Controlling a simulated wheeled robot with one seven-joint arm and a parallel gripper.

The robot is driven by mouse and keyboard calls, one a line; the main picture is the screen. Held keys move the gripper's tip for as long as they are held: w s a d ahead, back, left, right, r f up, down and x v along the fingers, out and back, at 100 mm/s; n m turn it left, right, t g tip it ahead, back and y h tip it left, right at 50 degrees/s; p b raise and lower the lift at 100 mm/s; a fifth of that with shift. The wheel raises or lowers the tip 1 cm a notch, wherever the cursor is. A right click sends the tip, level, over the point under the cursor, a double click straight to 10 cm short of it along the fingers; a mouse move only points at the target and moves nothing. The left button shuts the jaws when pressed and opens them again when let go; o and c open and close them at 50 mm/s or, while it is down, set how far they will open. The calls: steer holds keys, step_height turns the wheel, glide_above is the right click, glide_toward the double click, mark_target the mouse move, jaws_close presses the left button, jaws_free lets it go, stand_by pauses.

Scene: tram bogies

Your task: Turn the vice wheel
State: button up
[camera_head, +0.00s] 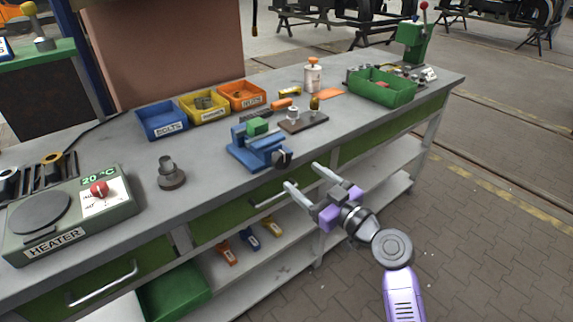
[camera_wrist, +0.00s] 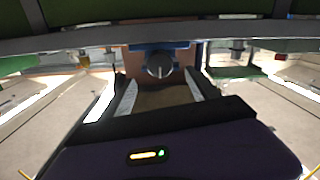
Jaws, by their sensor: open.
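A blue vice (camera_head: 258,151) with a green block (camera_head: 257,126) in it sits near the front edge of the workbench. Its dark round wheel (camera_head: 282,159) faces the front of the bench; it also shows in the wrist view (camera_wrist: 159,65), with the blue vice body (camera_wrist: 142,48) behind it. My gripper (camera_head: 304,178) is open and empty, in front of the bench edge and a little right of and below the wheel. In the wrist view the wheel appears between the two fingers (camera_wrist: 160,90), beyond their tips. The fingers do not appear to touch it.
A heater (camera_head: 67,218) stands at left, and a green crate (camera_head: 381,90) at right. A drawer handle (camera_head: 273,197) juts out below the vice.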

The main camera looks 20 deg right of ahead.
mark_target(284, 163)
steer(key=p+x, duration=0.1)
steer(key=x, duration=0.6)
steer(key=shift+w+a+f, duration=0.1)
steer(key=shift+w, duration=0.25)
steer(key=c, duration=1.4)
